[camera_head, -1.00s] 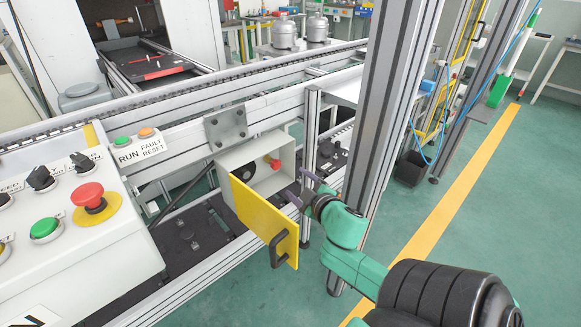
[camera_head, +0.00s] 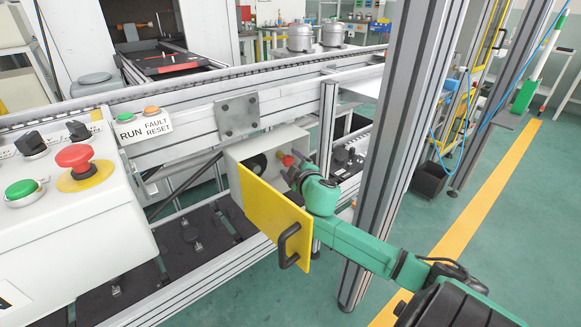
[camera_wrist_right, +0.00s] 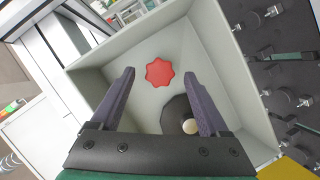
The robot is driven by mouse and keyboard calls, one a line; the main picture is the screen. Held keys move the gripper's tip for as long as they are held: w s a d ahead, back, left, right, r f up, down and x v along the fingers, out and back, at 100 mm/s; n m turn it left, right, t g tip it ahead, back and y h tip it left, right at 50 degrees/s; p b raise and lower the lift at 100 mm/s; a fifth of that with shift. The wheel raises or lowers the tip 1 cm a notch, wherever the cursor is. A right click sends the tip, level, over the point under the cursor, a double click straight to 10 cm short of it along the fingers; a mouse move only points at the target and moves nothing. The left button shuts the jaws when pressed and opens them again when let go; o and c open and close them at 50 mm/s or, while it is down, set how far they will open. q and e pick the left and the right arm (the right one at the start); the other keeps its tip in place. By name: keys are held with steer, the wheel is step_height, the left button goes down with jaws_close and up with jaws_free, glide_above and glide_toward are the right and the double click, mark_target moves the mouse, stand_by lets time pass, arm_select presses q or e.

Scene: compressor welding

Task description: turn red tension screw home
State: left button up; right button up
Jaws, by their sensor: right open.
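The red tension screw (camera_head: 286,160) is a small red knob inside an open pale box (camera_head: 236,152) on the conveyor frame. In the right wrist view it is a lobed red knob (camera_wrist_right: 159,72) on the box's back wall. My right gripper (camera_head: 294,172) is at the box's open front, close to the screw. In the right wrist view its two fingers (camera_wrist_right: 158,100) are open and empty, with the screw ahead between and beyond the tips. A dark round part with a pale centre (camera_wrist_right: 180,115) is beside the screw. My left gripper is out of view.
The box's yellow door (camera_head: 270,215) stands open with a black handle (camera_head: 288,245), left of my right forearm. An aluminium post (camera_head: 385,150) stands close on the right. A control panel with a red button (camera_head: 75,157) is at left.

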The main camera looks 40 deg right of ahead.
steer(key=shift+w, duration=0.15)
jaws_close()
steer(key=shift+f, duration=0.15)
stand_by(1.4)
